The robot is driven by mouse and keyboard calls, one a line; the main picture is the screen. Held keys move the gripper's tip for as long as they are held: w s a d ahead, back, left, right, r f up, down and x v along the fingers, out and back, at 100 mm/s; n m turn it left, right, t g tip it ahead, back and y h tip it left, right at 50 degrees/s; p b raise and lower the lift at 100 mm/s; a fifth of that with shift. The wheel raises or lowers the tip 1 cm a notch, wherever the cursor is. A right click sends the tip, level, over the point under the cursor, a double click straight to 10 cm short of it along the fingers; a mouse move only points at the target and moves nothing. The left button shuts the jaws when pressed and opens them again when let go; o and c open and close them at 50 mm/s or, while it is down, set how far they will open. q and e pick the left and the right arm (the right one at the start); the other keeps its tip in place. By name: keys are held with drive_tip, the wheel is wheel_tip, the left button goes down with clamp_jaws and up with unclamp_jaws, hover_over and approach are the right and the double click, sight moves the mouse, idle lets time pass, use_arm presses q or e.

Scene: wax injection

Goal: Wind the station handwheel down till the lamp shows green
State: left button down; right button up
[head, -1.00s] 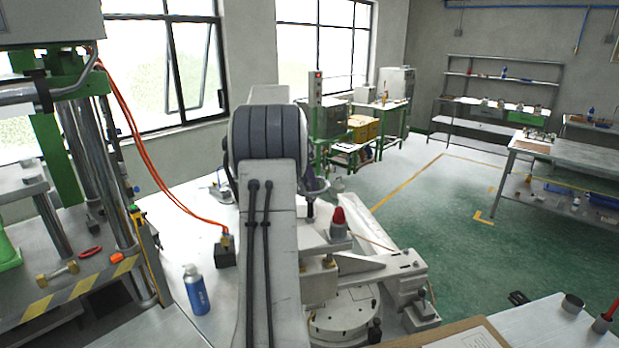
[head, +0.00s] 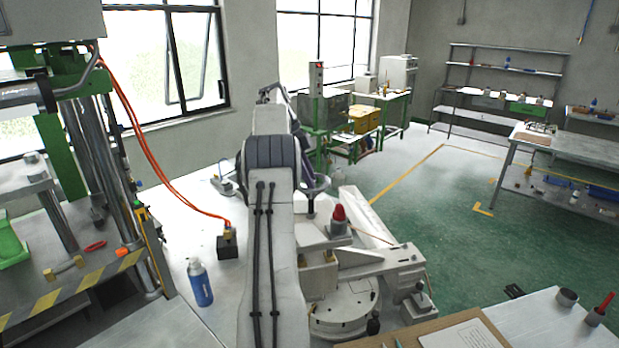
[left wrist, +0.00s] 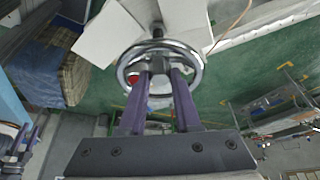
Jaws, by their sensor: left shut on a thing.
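In the left wrist view the chrome handwheel (left wrist: 201,72) is seen almost face-on, with a dark shaft beyond it. My left gripper (left wrist: 160,72) has its two purple fingers closed on the handwheel's middle, one on each side of the hub. In the head view my own arm hides most of the grip and the wheel. A small red light (head: 319,65) shows at the top of a slim post in the background; I cannot tell if it is the station's lamp. No green light is visible.
A white fixture with a round base (head: 342,312) and a red-capped piece (head: 339,220) stand just right of my arm. A blue bottle (head: 200,284) and a dark block with orange hoses (head: 227,243) stand left. A clipboard (head: 466,334) lies at front right.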

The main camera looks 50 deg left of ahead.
use_arm(q)
drive_tip(key=shift+r+m, duration=0.1)
drive_tip(key=shift+m, duration=0.6)
drive_tip(key=c, duration=0.6)
unclamp_jaws()
